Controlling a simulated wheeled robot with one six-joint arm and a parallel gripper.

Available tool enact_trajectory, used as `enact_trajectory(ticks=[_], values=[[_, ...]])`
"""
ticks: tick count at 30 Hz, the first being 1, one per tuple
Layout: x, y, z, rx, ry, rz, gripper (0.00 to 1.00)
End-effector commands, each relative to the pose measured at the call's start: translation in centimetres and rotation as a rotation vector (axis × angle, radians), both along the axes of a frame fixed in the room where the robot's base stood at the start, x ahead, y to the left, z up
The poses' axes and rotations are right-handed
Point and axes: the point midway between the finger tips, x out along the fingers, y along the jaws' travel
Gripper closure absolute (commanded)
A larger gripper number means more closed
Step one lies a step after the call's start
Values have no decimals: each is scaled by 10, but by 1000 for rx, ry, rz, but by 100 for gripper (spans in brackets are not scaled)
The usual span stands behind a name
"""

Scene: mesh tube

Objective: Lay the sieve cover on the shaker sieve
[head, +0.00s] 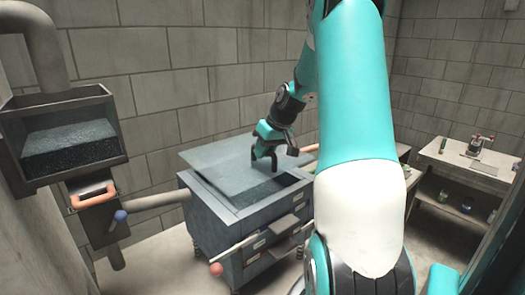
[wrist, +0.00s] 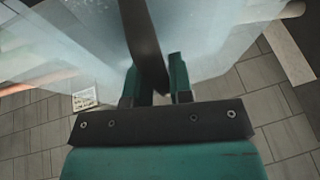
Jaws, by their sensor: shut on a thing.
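The sieve cover (head: 222,153) is a flat grey-blue sheet over the top of the shaker sieve. The shaker sieve (head: 228,228) is a grey box-shaped unit, and a dark strip of its open top shows along the front. I cannot tell whether the cover touches the rim. My gripper (head: 265,158) is over the cover's right part, pointing down. In the wrist view my gripper (wrist: 155,82) is shut on a dark upright strip, apparently part of the cover. Pale see-through sheet (wrist: 205,40) spreads on both sides of it. My arm hides the sieve's right end.
At the left, an open-fronted box (head: 68,140) with dark contents stands above an orange handle (head: 95,195) and a blue knob (head: 120,216). A rod with a red knob (head: 216,269) sticks out in front of the sieve. A side table (head: 470,160) stands at the right.

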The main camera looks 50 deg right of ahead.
Motion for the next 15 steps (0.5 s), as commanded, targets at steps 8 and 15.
enact_trajectory(ticks=[8,15], values=[[-1,2,-9,-6,-11,3,100],[-1,2,-30,-5,-10,2,100]])
